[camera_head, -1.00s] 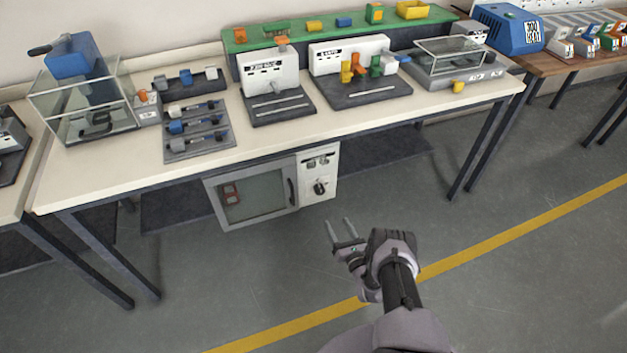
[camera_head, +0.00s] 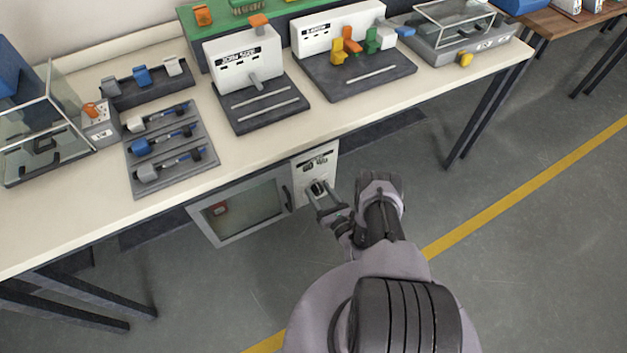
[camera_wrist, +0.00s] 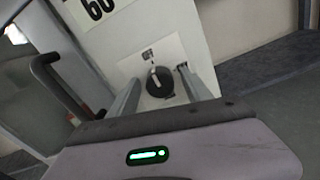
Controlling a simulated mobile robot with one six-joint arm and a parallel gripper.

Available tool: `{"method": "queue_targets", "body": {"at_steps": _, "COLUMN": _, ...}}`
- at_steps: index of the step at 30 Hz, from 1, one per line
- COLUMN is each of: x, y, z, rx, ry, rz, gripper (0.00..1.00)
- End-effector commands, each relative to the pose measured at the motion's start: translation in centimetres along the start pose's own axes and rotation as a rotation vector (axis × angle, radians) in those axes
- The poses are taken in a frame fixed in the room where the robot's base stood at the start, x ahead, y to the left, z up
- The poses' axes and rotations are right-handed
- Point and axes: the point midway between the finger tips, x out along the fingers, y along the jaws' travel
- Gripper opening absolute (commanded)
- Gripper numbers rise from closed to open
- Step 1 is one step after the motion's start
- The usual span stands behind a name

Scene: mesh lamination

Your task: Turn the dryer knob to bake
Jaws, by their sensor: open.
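The dryer (camera_head: 240,208) hangs under the table, with a glass door on its left and a white control panel (camera_head: 316,165) on its right. In the wrist view the two open fingers (camera_wrist: 158,86) lie on either side of the knob, with gaps visible. Whether they touch it cannot be told.
The dryer's dark door handle (camera_wrist: 50,75) stands out just left of my gripper in the wrist view. The table edge (camera_head: 250,160) runs above the dryer, with fixtures and tools on top. The floor to the right (camera_head: 500,230) is clear.

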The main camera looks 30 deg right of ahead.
Motion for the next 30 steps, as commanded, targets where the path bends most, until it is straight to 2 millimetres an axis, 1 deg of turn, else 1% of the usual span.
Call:
{"method": "queue_targets", "body": {"at_steps": 9, "x": -0.21, "y": 0.04, "z": 0.0, "rx": 0.0, "ry": 0.0, "rz": 0.0, "gripper": 0.57}}
{"method": "queue_targets", "body": {"at_steps": 10, "x": -0.2, "y": 0.04, "z": 0.0, "rx": 0.0, "ry": 0.0, "rz": 0.0, "gripper": 0.55}}
{"method": "queue_targets", "body": {"at_steps": 12, "x": -0.2, "y": 0.04, "z": 0.0, "rx": 0.0, "ry": 0.0, "rz": 0.0, "gripper": 0.42}}
{"method": "queue_targets", "body": {"at_steps": 14, "x": -0.19, "y": 0.04, "z": 0.0, "rx": 0.0, "ry": 0.0, "rz": 0.0, "gripper": 0.3}}
{"method": "queue_targets", "body": {"at_steps": 15, "x": -0.19, "y": 0.04, "z": 0.0, "rx": 0.0, "ry": 0.0, "rz": 0.0, "gripper": 0.22}}
{"method": "queue_targets", "body": {"at_steps": 17, "x": -0.18, "y": 0.04, "z": 0.01, "rx": 0.0, "ry": 0.0, "rz": 0.0, "gripper": 0.1}}
{"method": "queue_targets", "body": {"at_steps": 18, "x": -0.18, "y": 0.04, "z": 0.01, "rx": 0.0, "ry": 0.0, "rz": 0.0, "gripper": 0.02}}
{"method": "queue_targets", "body": {"at_steps": 19, "x": -0.18, "y": 0.04, "z": 0.01, "rx": 0.0, "ry": -0.001, "rz": 0.0, "gripper": 0.0}}
{"method": "queue_targets", "body": {"at_steps": 25, "x": -0.17, "y": 0.04, "z": 0.05, "rx": 0.012, "ry": -0.001, "rz": 0.0, "gripper": 0.0}}
{"method": "queue_targets", "body": {"at_steps": 30, "x": -0.13, "y": 0.02, "z": 0.15, "rx": 0.073, "ry": -0.002, "rz": 0.0, "gripper": 0.0}}
